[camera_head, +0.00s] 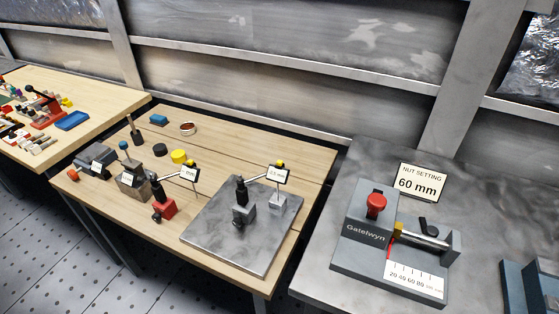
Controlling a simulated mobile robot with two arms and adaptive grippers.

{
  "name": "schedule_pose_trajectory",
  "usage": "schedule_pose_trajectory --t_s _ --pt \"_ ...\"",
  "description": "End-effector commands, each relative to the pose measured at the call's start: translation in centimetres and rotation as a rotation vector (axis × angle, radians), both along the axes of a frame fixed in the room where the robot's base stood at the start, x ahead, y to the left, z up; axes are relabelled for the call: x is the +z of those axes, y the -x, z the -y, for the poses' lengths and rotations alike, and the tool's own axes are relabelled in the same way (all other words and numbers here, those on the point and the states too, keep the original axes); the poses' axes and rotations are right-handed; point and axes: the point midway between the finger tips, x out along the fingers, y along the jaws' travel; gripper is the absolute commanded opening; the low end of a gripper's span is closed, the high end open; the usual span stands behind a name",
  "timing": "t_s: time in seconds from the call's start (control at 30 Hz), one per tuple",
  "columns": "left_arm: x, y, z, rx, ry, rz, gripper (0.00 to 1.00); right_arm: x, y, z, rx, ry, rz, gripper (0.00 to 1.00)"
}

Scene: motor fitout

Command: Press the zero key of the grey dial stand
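The grey dial stand (243,213) stands on a grey stone-like plate at the right of the middle table. Its dark upright post carries an arm to a small display (279,174). A small yellow part (279,163) sits on top of the display; I cannot read which key it is. A thin stem runs down from the display towards a small light grey block (277,201) on the plate. A similar stand with a red base (165,208) and its own display (188,174) stands to the left. Neither of my grippers is in view.
The plate's bare front (236,254) is clear. A grey Gatelwyn device (362,232) with a red knob and a "NUT SETTING 60 mm" sign (419,182) stand on the metal bench at right. Grey blocks, a yellow disc (178,156) and a ring (187,129) lie behind and left.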

Motion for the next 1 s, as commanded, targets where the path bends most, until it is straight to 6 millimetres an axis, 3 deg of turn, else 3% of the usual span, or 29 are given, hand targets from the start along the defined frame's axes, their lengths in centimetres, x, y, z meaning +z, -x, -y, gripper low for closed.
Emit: schedule_pose_trajectory --t_s 0.73,0.77,1.0 --pt "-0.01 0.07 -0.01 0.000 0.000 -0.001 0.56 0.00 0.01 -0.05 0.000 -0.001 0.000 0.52" --pt "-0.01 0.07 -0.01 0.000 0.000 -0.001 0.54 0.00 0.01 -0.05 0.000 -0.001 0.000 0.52" --pt "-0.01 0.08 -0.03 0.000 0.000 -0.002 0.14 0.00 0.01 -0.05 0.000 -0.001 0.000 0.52"
